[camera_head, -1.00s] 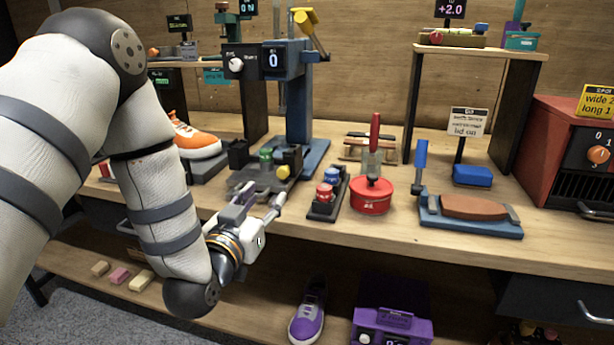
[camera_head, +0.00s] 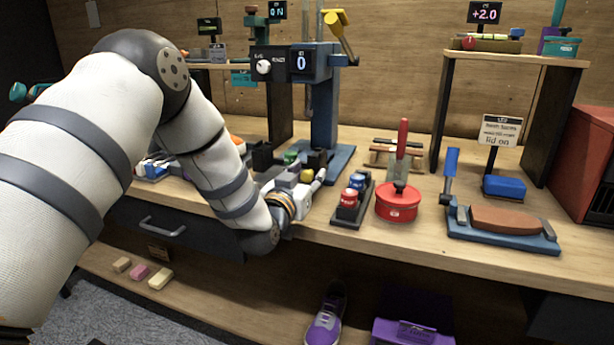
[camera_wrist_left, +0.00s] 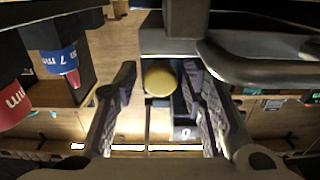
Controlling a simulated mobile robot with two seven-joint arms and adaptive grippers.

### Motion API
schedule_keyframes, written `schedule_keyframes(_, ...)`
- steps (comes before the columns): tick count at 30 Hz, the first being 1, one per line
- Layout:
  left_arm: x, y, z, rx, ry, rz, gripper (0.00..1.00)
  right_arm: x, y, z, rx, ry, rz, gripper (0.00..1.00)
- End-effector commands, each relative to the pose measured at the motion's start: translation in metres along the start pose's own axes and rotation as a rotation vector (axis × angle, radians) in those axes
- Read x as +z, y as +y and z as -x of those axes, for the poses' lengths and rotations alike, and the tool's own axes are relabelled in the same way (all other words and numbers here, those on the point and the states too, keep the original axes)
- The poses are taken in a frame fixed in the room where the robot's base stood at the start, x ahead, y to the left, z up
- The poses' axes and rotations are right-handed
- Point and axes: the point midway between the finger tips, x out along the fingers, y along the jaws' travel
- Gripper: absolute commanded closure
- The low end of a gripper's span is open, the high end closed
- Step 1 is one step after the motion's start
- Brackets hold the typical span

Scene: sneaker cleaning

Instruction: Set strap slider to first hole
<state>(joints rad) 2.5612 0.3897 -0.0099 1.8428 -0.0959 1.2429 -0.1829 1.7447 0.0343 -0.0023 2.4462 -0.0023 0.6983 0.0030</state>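The blue press (camera_head: 323,115) stands on the bench, its display reading 0. At its foot is a dark fixture with a green knob (camera_head: 291,157); my left gripper (camera_head: 303,179) covers much of this fixture. In the left wrist view a round yellow knob (camera_wrist_left: 160,78) lies between the fingertips of my left gripper (camera_wrist_left: 158,72). My right gripper is not in view.
A black rack with red and blue pieces (camera_head: 348,205) stands just right of the gripper, and its pieces also show in the left wrist view (camera_wrist_left: 60,60). A red pot (camera_head: 396,205) and a blue-based block holder (camera_head: 500,232) stand further right. The bench's front edge is close below.

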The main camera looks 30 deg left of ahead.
Motion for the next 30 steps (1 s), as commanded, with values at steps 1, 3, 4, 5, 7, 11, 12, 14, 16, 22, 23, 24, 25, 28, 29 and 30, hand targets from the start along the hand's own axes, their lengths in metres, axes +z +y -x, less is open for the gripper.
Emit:
schedule_keyframes(1,0.000,0.000,0.000,0.000,0.000,0.000,0.79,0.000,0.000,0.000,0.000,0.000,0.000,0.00)
schedule_keyframes(3,0.000,0.000,0.000,0.000,0.000,0.000,0.95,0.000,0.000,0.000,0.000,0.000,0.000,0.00)
schedule_keyframes(4,0.000,0.000,0.000,0.000,0.000,0.000,1.00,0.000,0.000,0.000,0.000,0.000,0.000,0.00)
schedule_keyframes(5,0.000,0.000,0.000,0.000,0.000,0.000,1.00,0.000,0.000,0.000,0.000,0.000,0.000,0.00)
schedule_keyframes(7,0.000,0.000,0.000,0.000,0.000,0.000,1.00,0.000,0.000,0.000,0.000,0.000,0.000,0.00)
schedule_keyframes(11,-0.001,0.007,0.000,0.002,0.001,-0.001,1.00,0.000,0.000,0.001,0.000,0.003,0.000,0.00)
schedule_keyframes(12,-0.002,0.014,0.000,0.003,0.002,-0.002,1.00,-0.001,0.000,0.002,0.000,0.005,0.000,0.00)
schedule_keyframes(14,-0.002,0.023,0.000,0.003,0.002,-0.002,1.00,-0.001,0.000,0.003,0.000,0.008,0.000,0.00)
schedule_keyframes(16,-0.002,0.032,0.000,0.002,0.002,-0.001,1.00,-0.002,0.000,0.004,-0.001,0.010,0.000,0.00)
schedule_keyframes(22,-0.001,0.039,0.000,0.002,0.001,-0.001,1.00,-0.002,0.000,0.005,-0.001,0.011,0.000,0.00)
schedule_keyframes(23,-0.001,0.040,0.000,0.003,0.001,0.000,1.00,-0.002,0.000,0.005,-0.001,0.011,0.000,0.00)
schedule_keyframes(24,-0.001,0.040,0.000,0.003,0.001,0.000,1.00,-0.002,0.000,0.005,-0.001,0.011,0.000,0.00)
schedule_keyframes(25,-0.001,0.040,0.000,0.004,0.001,0.000,1.00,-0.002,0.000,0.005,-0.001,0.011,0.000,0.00)
schedule_keyframes(28,-0.001,0.040,0.000,0.005,0.001,0.000,0.67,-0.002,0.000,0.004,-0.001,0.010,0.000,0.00)
schedule_keyframes(29,-0.001,0.040,0.000,0.005,0.001,0.000,0.60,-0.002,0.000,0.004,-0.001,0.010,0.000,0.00)
schedule_keyframes(30,-0.001,0.040,0.000,0.005,0.001,0.000,0.58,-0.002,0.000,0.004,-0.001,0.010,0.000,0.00)
